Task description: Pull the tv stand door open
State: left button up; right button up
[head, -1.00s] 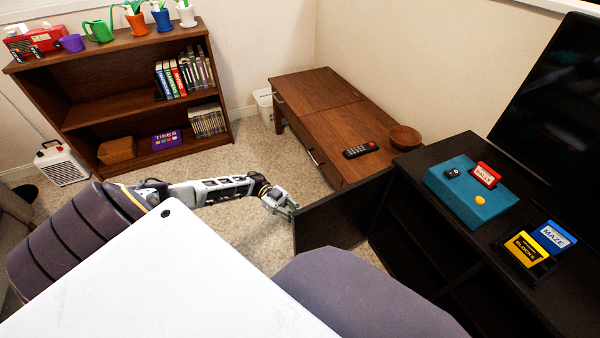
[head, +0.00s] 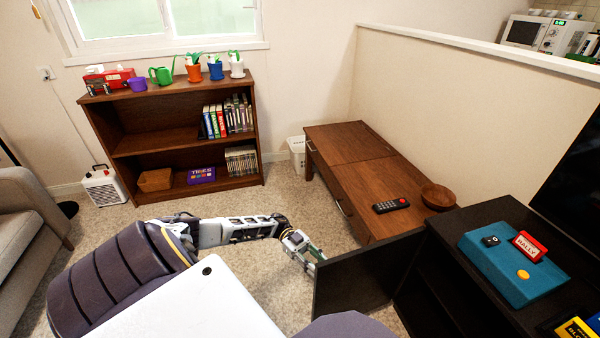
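The black tv stand (head: 484,214) is at the right of the head view. Its black door (head: 362,272) stands swung out from the stand's front, with dark space of the stand's interior showing behind the hinge side. My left gripper (head: 311,255) is at the free outer edge of the door, close to its top corner. It is too small to tell whether its fingers grip the door edge or only touch it. My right gripper is not in view.
A brown low cabinet (head: 352,168) with a remote (head: 391,205) and a wooden bowl (head: 438,196) stands behind the door. A teal console (head: 512,262) sits on the stand. A bookshelf (head: 188,140) is at back left.

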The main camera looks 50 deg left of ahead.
pick_arm(q)
jog(key=a, duration=1)
jog(key=shift+w+f, duration=0.25)
jog(key=shift+f, duration=0.05)
jog(key=shift+a, duration=0.1)
dwell(0.5)
notch_tip(320, 180, up, 9)
jog(key=p, duration=0.9)
jog(key=shift+r, duration=0.15)
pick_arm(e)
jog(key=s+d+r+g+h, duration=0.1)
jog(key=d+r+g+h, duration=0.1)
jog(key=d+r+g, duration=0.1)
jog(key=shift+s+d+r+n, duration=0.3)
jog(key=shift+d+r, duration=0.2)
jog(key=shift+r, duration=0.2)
pick_arm(q)
jog(key=shift+r+p, duration=0.4)
jog(key=shift+p, duration=0.1)
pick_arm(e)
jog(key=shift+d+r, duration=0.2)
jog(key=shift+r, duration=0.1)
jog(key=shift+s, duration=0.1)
